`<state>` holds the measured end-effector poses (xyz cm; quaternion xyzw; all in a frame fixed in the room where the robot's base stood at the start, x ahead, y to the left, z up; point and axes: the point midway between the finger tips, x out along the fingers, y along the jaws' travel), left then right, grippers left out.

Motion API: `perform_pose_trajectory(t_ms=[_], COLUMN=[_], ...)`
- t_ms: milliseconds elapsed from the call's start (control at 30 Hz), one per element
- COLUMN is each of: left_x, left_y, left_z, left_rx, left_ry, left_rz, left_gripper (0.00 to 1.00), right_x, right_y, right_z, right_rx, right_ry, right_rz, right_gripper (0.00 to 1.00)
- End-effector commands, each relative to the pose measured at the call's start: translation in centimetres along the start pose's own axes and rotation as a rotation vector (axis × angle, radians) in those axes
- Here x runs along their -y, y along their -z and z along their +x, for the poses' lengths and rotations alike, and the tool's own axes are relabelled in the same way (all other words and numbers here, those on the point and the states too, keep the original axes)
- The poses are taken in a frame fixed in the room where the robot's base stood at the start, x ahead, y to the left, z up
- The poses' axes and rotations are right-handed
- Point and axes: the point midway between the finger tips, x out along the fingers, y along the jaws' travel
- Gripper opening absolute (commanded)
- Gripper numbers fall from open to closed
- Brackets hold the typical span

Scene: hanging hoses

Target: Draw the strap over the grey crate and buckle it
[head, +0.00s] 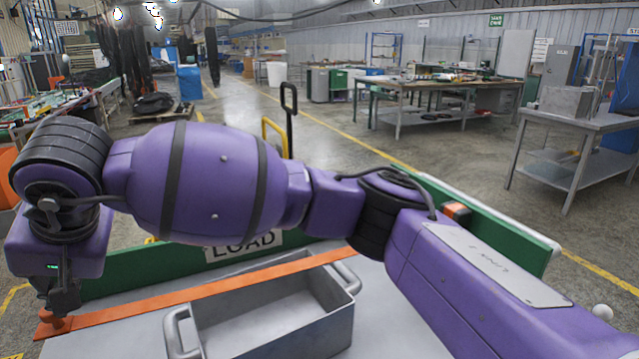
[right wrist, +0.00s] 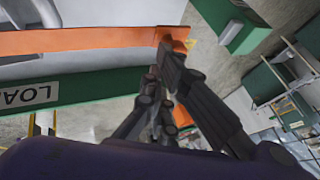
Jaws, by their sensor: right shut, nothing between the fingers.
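The grey crate (head: 335,335) is open and sits on a pale surface at the bottom of the head view, with a handle at each end. An orange strap (head: 205,288) runs along the crate's far rim from the left edge of the surface to the right, where my arm hides its course. My right arm reaches across to the left. Its gripper (head: 62,302) points down at the strap's left end and is shut and empty. In the right wrist view its fingertips (right wrist: 166,55) are beside the orange strap (right wrist: 80,42). I cannot tell whether they touch. My left gripper is out of view.
A green board (head: 130,272) with a LOAD sign (head: 243,246) stands behind the crate. A small orange and dark piece (head: 457,212) is at the board's right part; I cannot tell whether it is the buckle. Workbenches (head: 440,90) stand farther back across open floor.

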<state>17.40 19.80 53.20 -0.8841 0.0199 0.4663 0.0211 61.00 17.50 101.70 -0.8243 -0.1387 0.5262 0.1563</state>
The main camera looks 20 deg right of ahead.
Motion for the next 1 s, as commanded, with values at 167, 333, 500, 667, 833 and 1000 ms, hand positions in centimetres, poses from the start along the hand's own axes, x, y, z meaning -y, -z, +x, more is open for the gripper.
perform_pose_trajectory(t_ms=[167, 333, 500, 667, 833, 1000], left_x=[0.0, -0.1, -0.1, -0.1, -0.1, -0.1], left_y=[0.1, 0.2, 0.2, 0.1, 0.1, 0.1], left_z=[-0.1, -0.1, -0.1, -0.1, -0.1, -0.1], left_rx=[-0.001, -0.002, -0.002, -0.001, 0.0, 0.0], left_ry=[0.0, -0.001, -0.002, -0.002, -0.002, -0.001], left_rz=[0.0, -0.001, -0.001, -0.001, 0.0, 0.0], left_gripper=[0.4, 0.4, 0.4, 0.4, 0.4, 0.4], right_x=[4.6, 7.5, 9.0, 9.5, 9.5, 9.5], right_y=[-0.7, -1.1, -1.4, -1.4, -1.4, -1.4], right_z=[1.8, 3.0, 3.7, 3.9, 3.9, 3.9], right_rx=[-0.001, -0.001, 0.0, -0.001, 0.0, 0.0], right_ry=[0.001, 0.001, 0.001, 0.001, 0.001, 0.001], right_rz=[-0.003, -0.001, -0.001, 0.0, 0.0, 0.0], right_gripper=[0.0, 0.0, 0.0, 0.0, 0.0, 0.0])
